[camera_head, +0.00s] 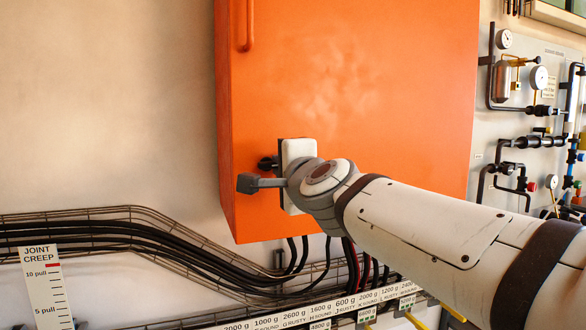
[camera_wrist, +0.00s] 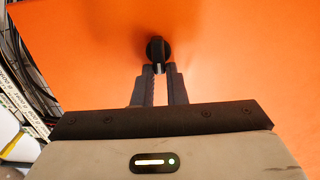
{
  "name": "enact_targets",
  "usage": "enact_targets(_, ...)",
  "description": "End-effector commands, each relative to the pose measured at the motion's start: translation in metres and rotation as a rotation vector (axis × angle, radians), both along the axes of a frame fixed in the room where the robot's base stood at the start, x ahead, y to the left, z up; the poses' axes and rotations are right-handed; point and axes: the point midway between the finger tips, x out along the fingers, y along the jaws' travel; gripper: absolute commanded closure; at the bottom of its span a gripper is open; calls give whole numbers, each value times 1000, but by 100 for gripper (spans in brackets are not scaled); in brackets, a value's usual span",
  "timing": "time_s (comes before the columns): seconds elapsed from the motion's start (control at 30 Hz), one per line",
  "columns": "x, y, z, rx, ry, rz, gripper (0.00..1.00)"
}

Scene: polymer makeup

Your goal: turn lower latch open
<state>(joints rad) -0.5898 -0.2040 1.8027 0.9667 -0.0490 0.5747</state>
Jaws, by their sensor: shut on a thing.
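The lower latch (camera_wrist: 158,46) is a small round black knob with a raised grip bar on the front of an orange cabinet (camera_head: 350,90). In the wrist view my gripper (camera_wrist: 160,70) has its two dark fingers closed on the latch's grip bar, which stands roughly upright. In the head view my gripper (camera_head: 279,162) is at the lower left of the cabinet front. The dark latch (camera_head: 266,163) shows partly at its left, and the pale gripper body and my wrist hide the rest.
An orange handle (camera_head: 248,28) is higher on the cabinet's left side. Black cables in a wire tray (camera_head: 130,232) run below left. A labelled strip (camera_head: 300,315) lies under the cabinet. Gauges and pipes (camera_head: 530,110) fill the right wall. The upper left wall is bare.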

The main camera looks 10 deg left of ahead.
Motion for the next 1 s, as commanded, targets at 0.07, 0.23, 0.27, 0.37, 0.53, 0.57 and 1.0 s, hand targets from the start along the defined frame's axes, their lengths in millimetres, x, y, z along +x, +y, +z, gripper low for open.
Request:
enact_targets(0.07, 1, -1, -1, 17, 9, -3, 100)
enact_targets(0.23, 1, -1, -1, 37, 22, -3, 100)
enact_targets(0.27, 1, -1, -1, 38, 22, -3, 100)
enact_targets(0.37, 1, -1, -1, 41, 24, -3, 100)
enact_targets(0.53, 1, 0, -1, 40, 24, -2, 100)
enact_targets(0.57, 0, 0, -1, 40, 24, -2, 100)
enact_targets(1.0, 0, 0, -1, 38, 23, 0, 66)
